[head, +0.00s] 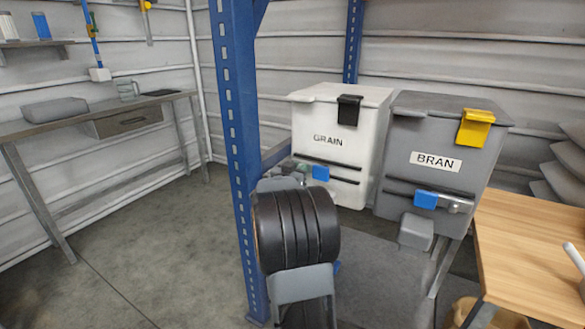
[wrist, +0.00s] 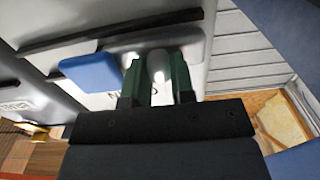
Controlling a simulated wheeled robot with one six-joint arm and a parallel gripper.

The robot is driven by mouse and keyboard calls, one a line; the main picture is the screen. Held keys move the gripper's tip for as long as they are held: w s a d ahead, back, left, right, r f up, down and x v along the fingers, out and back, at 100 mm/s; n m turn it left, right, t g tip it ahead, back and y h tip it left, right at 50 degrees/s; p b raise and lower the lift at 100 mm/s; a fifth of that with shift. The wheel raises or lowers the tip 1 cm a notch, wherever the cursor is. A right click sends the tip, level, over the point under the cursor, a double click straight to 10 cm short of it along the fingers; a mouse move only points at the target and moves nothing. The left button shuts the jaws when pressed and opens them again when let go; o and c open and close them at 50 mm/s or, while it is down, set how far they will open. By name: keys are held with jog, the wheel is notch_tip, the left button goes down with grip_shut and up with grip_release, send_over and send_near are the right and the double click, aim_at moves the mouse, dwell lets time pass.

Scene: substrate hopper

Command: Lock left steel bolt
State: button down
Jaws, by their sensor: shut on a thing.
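The white hopper marked GRAIN (head: 328,115) stands behind my arm in the head view, with the left steel bolt (head: 302,167) low on its front beside a blue block (head: 320,173). My arm hides part of this bolt. In the wrist view the grey steel bolt (wrist: 185,38) runs across the front, with the blue block (wrist: 88,72) to its left. My gripper (wrist: 157,75) has two green fingers, one on each side of the bolt's rounded steel knob, and is shut on it. The fingers hide part of the knob.
The grey BRAN hopper (head: 440,135) stands to the right, with its own blue block (head: 426,199) and steel bolt (head: 460,206). A blue post (head: 236,130) rises just left of my arm. A wooden table (head: 530,245) is at right. The floor at left is clear.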

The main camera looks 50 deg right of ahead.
jog(key=shift+s+d+f, duration=0.1)
jog(key=shift+s, duration=0.1)
jog(key=c, duration=1)
grip_release()
jog(key=shift+s, duration=0.1)
jog(key=shift+o, duration=0.2)
jog(key=p+v, duration=0.3)
jog(key=v, duration=1.1)
jog(key=shift+p, duration=0.35)
